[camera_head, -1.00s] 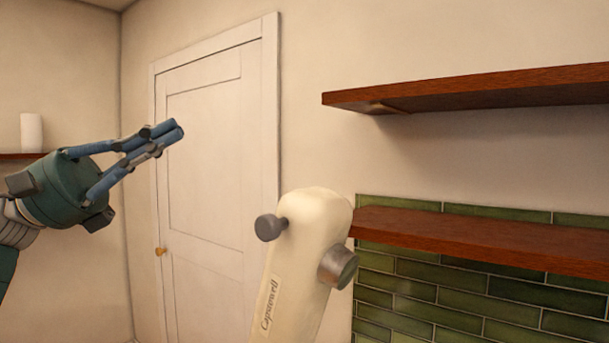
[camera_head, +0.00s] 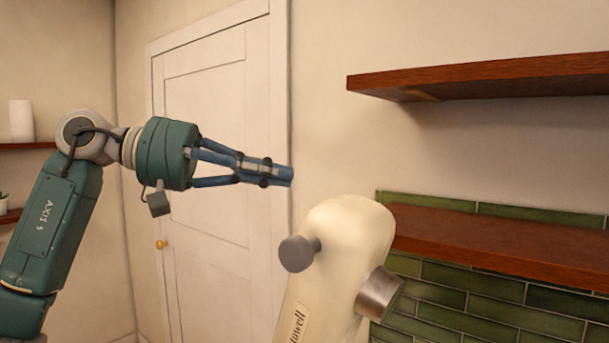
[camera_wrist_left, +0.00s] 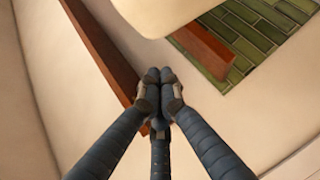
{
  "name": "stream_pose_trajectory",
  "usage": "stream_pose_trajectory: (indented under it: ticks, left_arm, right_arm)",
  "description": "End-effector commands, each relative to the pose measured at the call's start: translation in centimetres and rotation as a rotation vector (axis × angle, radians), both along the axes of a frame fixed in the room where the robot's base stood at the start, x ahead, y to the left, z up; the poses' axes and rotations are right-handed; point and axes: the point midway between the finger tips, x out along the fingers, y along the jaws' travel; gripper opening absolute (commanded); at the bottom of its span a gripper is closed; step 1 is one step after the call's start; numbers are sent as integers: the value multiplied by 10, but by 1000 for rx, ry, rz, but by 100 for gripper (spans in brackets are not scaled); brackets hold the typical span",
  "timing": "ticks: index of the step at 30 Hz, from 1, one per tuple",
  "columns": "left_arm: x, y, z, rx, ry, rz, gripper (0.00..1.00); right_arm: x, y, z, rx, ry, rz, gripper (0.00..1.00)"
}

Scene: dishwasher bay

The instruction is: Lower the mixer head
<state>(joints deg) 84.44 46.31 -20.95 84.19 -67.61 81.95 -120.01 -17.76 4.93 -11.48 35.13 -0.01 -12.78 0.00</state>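The cream mixer head (camera_head: 345,245) is raised and tilted up in the lower middle of the head view, with a grey knob on its left side and a metal cap on its right. Its lower part and base are out of view. My left gripper (camera_head: 285,175) is above and to the left of the head's top end, apart from it. Its fingers are together and I see nothing between them. In the left wrist view the closed fingertips (camera_wrist_left: 160,78) are in the middle, and a cream surface, likely the mixer head (camera_wrist_left: 160,12), shows at the top edge. My right gripper is not in view.
Two brown wooden shelves, the upper (camera_head: 480,82) and the lower (camera_head: 500,240), jut from the wall on the right. Green tiles (camera_head: 470,290) cover the wall there. A white door (camera_head: 215,110) is behind my left arm. The air above the mixer head is free.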

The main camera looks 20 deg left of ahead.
Motion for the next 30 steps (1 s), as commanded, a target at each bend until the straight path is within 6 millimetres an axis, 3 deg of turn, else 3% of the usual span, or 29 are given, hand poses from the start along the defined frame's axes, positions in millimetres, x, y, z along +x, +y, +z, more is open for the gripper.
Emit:
stream_pose_trajectory:
  ticks: [2, 9, 30]
  left_arm:
    - [6, -16, 0, 1, 1, -4, 0]
    - [-6, -41, -10, 0, -1, 0, 0]
    - [-12, -54, -13, -1, -1, -2, 0]
  right_arm:
    - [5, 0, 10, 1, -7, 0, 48]
    - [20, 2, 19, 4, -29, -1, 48]
    - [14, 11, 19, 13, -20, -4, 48]
